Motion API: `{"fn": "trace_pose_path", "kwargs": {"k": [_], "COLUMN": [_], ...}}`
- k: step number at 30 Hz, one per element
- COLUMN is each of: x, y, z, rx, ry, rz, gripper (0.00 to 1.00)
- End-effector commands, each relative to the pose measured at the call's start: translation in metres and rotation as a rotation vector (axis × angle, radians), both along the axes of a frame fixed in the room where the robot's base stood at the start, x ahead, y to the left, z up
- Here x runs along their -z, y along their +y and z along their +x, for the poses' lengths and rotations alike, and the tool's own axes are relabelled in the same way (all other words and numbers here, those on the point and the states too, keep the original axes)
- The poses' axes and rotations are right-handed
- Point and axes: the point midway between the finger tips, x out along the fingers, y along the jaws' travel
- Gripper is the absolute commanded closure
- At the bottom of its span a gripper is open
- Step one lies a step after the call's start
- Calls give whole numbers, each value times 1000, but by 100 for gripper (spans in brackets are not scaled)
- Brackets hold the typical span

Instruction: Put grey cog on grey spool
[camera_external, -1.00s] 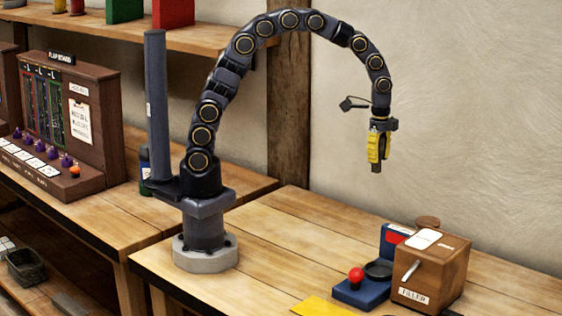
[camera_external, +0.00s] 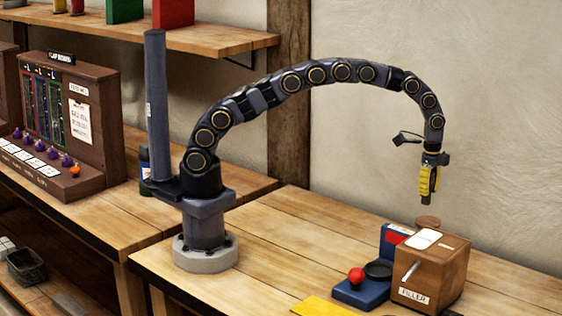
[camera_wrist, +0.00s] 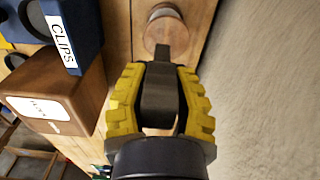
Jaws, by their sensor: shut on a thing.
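My gripper (camera_external: 428,190) hangs pointing down at the end of the arm, above and behind the wooden filler box. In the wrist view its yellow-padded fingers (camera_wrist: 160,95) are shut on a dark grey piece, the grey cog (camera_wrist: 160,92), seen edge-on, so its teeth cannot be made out. A bit of it shows below the fingers (camera_external: 426,200). A round spool-like thing (camera_external: 428,222) stands on the bench behind the box, just below my gripper. In the wrist view its round top (camera_wrist: 165,33) lies ahead of the fingertips; it looks brownish rather than grey. The cog is apart from it.
The brown filler box (camera_external: 432,275) with a lever stands close in front of the round thing. A blue device with a red ball knob (camera_external: 356,276) is left of it. A blue clips box (camera_wrist: 72,30) shows in the wrist view. A wall (camera_external: 500,120) rises behind. The bench's middle is clear.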

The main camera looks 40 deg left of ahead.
Motion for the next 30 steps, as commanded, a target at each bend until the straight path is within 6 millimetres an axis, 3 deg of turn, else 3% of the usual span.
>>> {"fn": "trace_pose_path", "kwargs": {"k": [9,15,26,27,28,30], "x": [14,43,47,48,47,47], "y": [-8,-9,-8,-8,-8,-8], "z": [8,8,9,9,9,9], "rx": [0,1,0,0,0,0], "ry": [-1,0,-2,-2,-2,-2], "rz": [-1,1,0,0,-1,-1], "gripper": [100,100,100,69,56,53]}}
